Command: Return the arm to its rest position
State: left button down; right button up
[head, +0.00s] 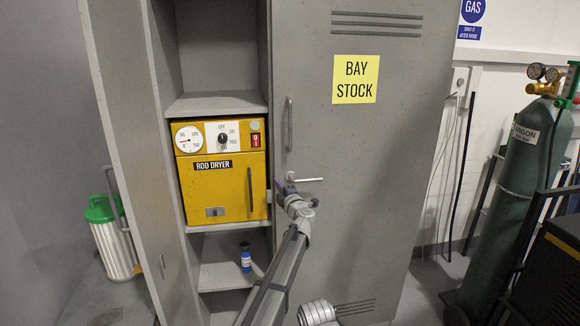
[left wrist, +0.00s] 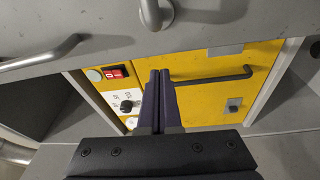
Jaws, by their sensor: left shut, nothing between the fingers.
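My left gripper (head: 284,186) is in front of the grey cabinet, beside the inner edge of the BAY STOCK door (head: 400,130). Its purple fingers are shut together with nothing between them, as the left wrist view also shows (left wrist: 159,90). In the head view the fingertips appear close to the silver lever handle (head: 305,180); I cannot tell whether they touch it. The lever shows at the top of the wrist view (left wrist: 155,12). My left arm reaches up from the bottom of the head view. My right gripper is not in view.
A yellow rod dryer (head: 205,190) stands on a cabinet shelf, with a small blue bottle (head: 246,258) below. A green gas cylinder (head: 525,165) stands right, a green-topped canister (head: 113,245) left.

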pick_arm(q)
jog(key=s+d+f+m+g+h, duration=0.2)
jog(key=s+d+f+m+h, duration=0.15)
jog(key=s+m+h, duration=0.45)
jog(key=s+d+f+m+g+h, duration=0.2)
jog(key=s+f+m+h, duration=0.35)
jog(key=s+m, duration=0.4)
jog(key=s+a+f+m+g+y, duration=0.2)
jog(key=s+a+f+g, duration=0.25)
jog(key=s, duration=0.55)
jog(key=s+a+f+m+g+y, duration=0.15)
jog(key=s+a+f+g, duration=0.35)
jog(key=s, duration=0.6)
jog(key=s+a+f+m+g+y, duration=0.1)
jog(key=s+a+f+g+y, duration=0.15)
jog(key=s+a+f, duration=0.55)
jog(key=s+d+r+m, duration=0.2)
jog(key=s+d, duration=0.2)
jog(key=d, duration=0.2)
jog(key=s+d+r+m+g+p, duration=0.1)
jog(key=s+d+r, duration=0.1)
jog(key=d, duration=0.5)
jog(key=shift+s+d+m+y, duration=0.25)
jog(key=shift+s+m+y, duration=0.15)
jog(key=shift+s, duration=0.5)
jog(key=shift+w, duration=0.1)
